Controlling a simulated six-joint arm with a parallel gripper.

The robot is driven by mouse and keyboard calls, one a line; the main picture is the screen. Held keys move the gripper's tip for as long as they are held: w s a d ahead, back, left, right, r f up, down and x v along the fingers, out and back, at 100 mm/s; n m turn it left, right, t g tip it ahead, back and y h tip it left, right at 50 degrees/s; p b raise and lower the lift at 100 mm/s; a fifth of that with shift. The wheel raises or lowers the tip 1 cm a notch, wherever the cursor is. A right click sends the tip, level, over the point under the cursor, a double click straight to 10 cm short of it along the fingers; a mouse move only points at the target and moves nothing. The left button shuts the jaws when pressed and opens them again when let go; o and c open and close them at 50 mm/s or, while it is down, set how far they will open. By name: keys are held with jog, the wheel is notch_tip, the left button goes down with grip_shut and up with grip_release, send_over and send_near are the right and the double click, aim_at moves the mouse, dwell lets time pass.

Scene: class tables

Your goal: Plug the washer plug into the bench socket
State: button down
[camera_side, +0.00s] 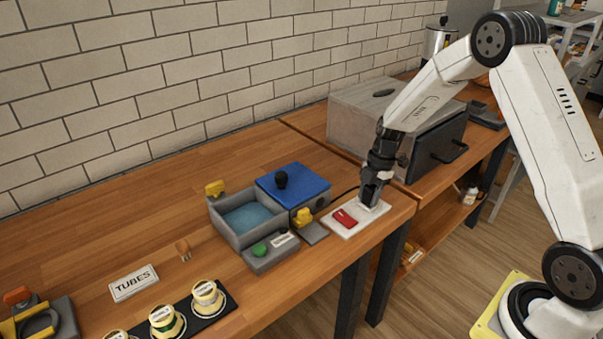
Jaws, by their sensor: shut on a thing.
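The bench socket is a white plate (352,228) with a red rocker switch (345,218), lying flat at the right end of the wooden bench. My gripper (370,202) points down over the plate's back right part, beside the red switch. It is shut on the washer plug, which is mostly hidden between the fingers. I cannot tell whether the plug is seated or just above the plate. A dark cable (344,194) runs from the washer side towards my gripper. The washer is a grey unit (236,238) with a water-filled basin and a blue lid (293,184).
A large grey box-shaped oven (362,118) with a dark front stands close behind my gripper. Yellow knobbed parts (304,218) sit by the washer. A "TUBES" card (134,283) and several yellow-topped jars (208,297) are at the front left. The bench's front edge is close to the socket.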

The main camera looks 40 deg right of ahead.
jog(key=shift+c, duration=1)
grip_release()
jog(key=v, duration=0.7)
jog(key=shift+r, duration=0.4)
jog(key=shift+s+a+r+m, duration=0.1)
jog(key=shift+s+a+m, duration=0.25)
jog(key=shift+a+m, duration=0.15)
jog(key=s+a+m+t+h, duration=0.2)
jog(key=s+a+m+h, duration=0.1)
jog(key=s+a+m, duration=0.9)
jog(key=s+m, duration=0.2)
jog(key=m, duration=0.3)
jog(key=shift+s+r+t, duration=0.3)
jog(key=shift+s+r, duration=0.05)
